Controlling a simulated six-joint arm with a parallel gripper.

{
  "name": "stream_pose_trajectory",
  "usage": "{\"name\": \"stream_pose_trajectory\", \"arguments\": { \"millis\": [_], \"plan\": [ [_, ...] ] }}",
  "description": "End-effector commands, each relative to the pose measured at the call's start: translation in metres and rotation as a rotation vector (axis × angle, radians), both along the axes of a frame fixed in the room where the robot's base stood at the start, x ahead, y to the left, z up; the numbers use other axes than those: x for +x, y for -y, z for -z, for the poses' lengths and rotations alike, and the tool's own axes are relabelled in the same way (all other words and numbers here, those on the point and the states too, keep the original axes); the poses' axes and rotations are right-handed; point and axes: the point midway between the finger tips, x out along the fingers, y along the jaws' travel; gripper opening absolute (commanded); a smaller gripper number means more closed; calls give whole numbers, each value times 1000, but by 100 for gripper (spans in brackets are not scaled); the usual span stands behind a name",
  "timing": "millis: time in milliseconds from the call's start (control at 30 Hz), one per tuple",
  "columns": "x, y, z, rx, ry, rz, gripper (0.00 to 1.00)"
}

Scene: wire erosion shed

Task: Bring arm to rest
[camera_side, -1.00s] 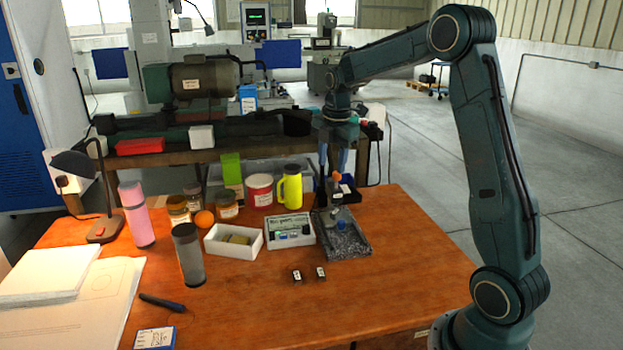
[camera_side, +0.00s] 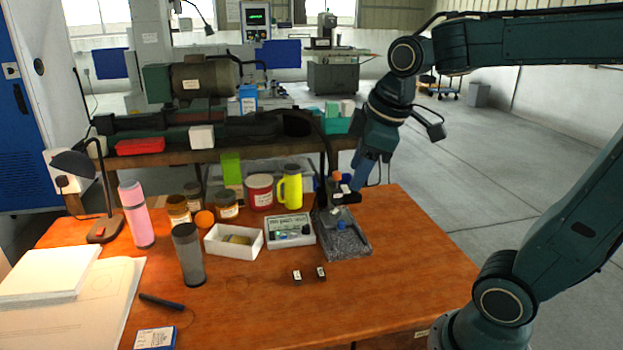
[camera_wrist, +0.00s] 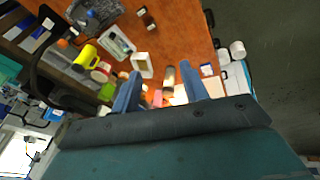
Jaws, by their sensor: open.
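My gripper (camera_side: 366,172) hangs at the back right of the wooden table, tilted, with its blue fingers pointing down and a little left. It appears close to a small black bin (camera_side: 347,197), in front of or above it; I cannot tell whether they touch. In the wrist view my gripper (camera_wrist: 160,84) has its two blue fingers spread wide apart with nothing held between them. Table items show in the gap, well beyond the fingertips.
A grey tray (camera_side: 345,243) of dark chips, a white box (camera_side: 233,251), a yellow mug (camera_side: 290,190) and a pink bottle (camera_side: 137,222) stand on the wooden table (camera_side: 400,270). A workbench (camera_side: 160,157) with machinery is behind. The table's front right is clear.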

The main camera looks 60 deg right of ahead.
Motion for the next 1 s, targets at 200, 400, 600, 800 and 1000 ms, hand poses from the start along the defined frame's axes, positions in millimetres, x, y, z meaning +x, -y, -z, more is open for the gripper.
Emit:
{"name": "stream_pose_trajectory", "arguments": {
  "millis": [200,400,600,800,1000],
  "plan": [
    [-44,-24,6,101,70,184,44],
    [-75,-38,18,196,117,332,44],
    [-90,-43,25,248,137,409,44],
    [-92,-44,27,256,138,423,44],
    [-91,-44,26,256,138,422,44]
  ]
}}
